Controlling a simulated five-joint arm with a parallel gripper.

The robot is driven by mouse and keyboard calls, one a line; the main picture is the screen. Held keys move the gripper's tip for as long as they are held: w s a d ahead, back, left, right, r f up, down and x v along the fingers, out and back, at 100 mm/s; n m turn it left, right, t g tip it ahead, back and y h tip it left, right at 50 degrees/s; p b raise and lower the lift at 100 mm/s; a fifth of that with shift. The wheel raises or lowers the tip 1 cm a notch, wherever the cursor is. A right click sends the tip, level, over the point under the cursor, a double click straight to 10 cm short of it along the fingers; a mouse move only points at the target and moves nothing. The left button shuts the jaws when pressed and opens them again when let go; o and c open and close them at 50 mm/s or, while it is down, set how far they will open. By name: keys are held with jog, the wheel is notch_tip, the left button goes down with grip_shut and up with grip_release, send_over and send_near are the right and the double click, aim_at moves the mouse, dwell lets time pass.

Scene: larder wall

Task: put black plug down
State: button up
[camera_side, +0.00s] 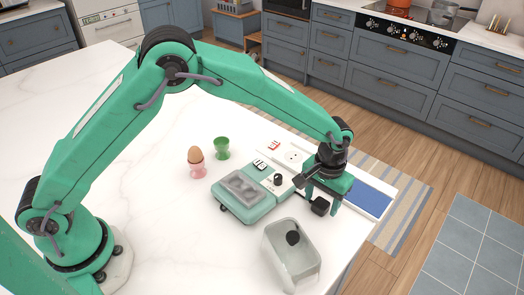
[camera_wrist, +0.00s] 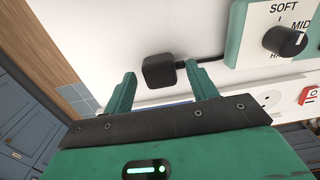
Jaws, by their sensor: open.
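The black plug (camera_side: 320,206) shows at my gripper in the side view. In the wrist view the black plug (camera_wrist: 158,71) is a small rounded block with a dark cable running right toward the cooker. My gripper (camera_side: 326,203) is open. In the wrist view its green fingers (camera_wrist: 160,72) stand on both sides of the plug, with a visible gap at each side. The plug appears to rest on the white counter (camera_wrist: 110,35), but its underside is hidden.
A teal egg cooker (camera_side: 245,195) with a knob (camera_wrist: 286,41) stands left of my gripper. A socket board (camera_side: 294,156) lies behind. A clear container (camera_side: 292,265) stands in front. An egg in a pink cup (camera_side: 197,171) and a green cup (camera_side: 222,149) stand farther left.

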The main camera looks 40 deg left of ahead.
aim_at(320, 201)
notch_tip(320, 201, up, 12)
dwell(0.6)
jog(key=shift+r, duration=0.15)
dwell(0.3)
jog(key=s+a+r+t, duration=0.1)
jog(key=s+a+r, duration=0.45)
jog(key=a, duration=0.25)
jog(key=s+a+r+t, duration=0.2)
jog(key=s+a+r, duration=0.2)
jog(key=a+r, duration=0.4)
jog(key=s+a+f+t, duration=0.2)
jog(key=s+a, duration=0.9)
jog(key=s, duration=0.4)
jog(key=shift+f+t, duration=0.3)
